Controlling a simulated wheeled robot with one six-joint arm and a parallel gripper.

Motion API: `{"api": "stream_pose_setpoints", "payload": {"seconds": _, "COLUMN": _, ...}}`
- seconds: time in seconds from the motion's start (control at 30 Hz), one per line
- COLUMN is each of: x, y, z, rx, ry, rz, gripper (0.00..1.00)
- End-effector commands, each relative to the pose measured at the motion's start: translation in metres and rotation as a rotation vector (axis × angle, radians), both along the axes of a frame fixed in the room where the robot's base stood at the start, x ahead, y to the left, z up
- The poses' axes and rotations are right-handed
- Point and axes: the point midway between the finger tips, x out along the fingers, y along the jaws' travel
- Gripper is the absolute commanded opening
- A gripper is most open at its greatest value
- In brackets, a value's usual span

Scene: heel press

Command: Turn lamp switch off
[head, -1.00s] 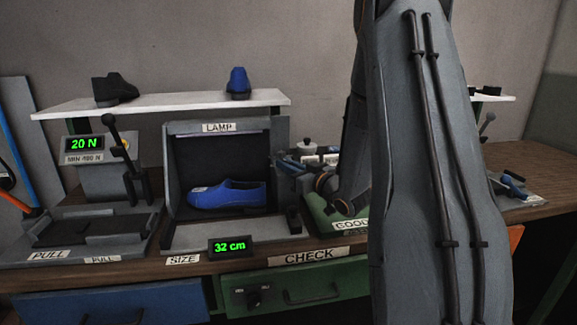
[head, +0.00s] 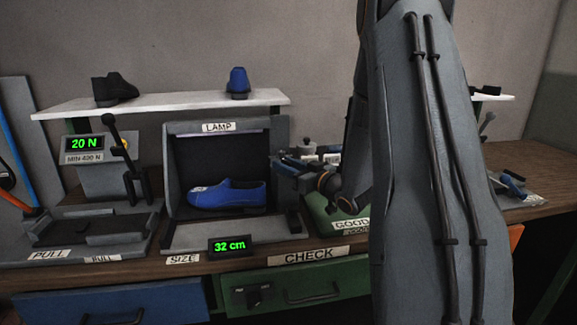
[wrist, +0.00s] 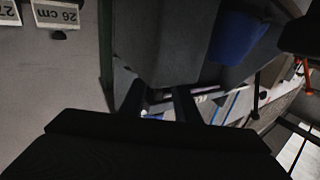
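The lamp box (head: 174,150) is a dark grey open-fronted housing with a LAMP label (head: 218,127) and a pale strip under its top. A blue shoe (head: 228,195) lies inside it; blue also shows in the wrist view (wrist: 238,38). I cannot clearly make out the lamp switch. My gripper (head: 284,168) is at the box's right side wall, partly hidden by its own links. In the wrist view its two dark fingers (wrist: 158,103) are apart, with tips close to the grey box wall (wrist: 170,65). A small dim shape shows between them; I cannot tell whether they touch it.
A press with a lever (head: 122,150) and a 20 N display stands left of the box. A green GOOD tray (head: 322,222) is close on the right, under my arm. A white shelf (head: 170,101) with two shoes runs above. Drawers (head: 300,289) are below the bench.

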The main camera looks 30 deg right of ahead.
Motion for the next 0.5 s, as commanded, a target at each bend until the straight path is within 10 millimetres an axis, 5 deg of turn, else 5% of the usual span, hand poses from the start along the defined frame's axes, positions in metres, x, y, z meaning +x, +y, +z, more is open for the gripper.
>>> {"api": "stream_pose_setpoints", "payload": {"seconds": 0.5, "x": -0.063, "y": -0.018, "z": 0.000, "rx": -0.001, "ry": 0.000, "rz": -0.003, "gripper": 0.29}}
